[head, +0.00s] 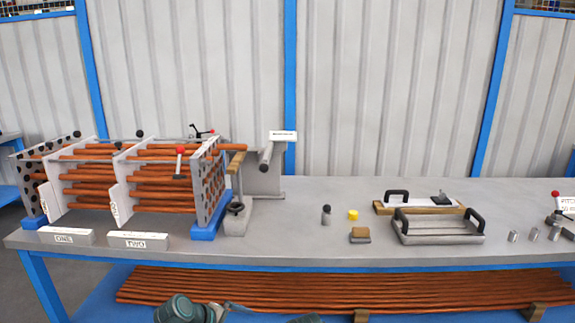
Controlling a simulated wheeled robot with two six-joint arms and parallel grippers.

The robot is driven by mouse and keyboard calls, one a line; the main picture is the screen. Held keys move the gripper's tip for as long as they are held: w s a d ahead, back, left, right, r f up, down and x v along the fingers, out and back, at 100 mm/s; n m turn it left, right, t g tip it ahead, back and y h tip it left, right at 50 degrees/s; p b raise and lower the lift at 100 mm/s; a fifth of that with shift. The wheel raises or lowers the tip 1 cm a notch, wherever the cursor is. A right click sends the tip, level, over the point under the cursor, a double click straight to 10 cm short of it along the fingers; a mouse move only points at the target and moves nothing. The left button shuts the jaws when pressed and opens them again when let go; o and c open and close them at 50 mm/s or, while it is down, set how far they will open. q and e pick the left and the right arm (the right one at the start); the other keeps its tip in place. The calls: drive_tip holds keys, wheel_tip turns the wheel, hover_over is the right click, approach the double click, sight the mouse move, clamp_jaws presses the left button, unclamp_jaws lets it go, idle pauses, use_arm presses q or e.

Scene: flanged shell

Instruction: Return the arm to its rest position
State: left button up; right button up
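Dark teal-grey links of my own arm show at the bottom edge of the head view, left of the middle, in front of the bench. A smaller dark piece of mine shows at the bottom edge to their right. No gripper fingers can be made out in this view. The tube bundle (165,180) stands on the left of the bench, with copper-coloured tubes running through upright grey plates. No arm of mine touches it or reaches over the bench top.
The grey bench (300,250) has a blue frame. A grey tray with black handles (440,238) lies at right, before a handled wooden-based board (420,208). A yellow cap (353,215), a small block (360,236) and several metal cylinders stand nearby. Long tubes (400,292) lie below.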

use_arm(q)
drive_tip(key=s+a+f+m+g+y, duration=0.3)
drive_tip(key=s+f+m+g+y, duration=0.25)
drive_tip(key=s+m, duration=0.45)
drive_tip(key=s+d+r+m+p, duration=0.1)
drive_tip(key=d+r+p, duration=0.2)
drive_tip(key=r+p, duration=0.5)
drive_tip(key=s+d+r+m+y+p, duration=0.1)
drive_tip(key=d+r+p, duration=0.3)
drive_tip(key=r+p, duration=0.4)
drive_tip(key=s+d+r+m+p, duration=0.2)
drive_tip(key=d+r+p, duration=0.1)
drive_tip(key=r+p, duration=0.5)
drive_tip(key=shift+s+d+r+m+y+p, duration=0.15)
drive_tip(key=shift+s+r+m+y+p, duration=0.1)
drive_tip(key=shift+s+m+y+p, duration=0.1)
drive_tip(key=shift+g, duration=0.25)
drive_tip(key=shift+c, duration=0.2)
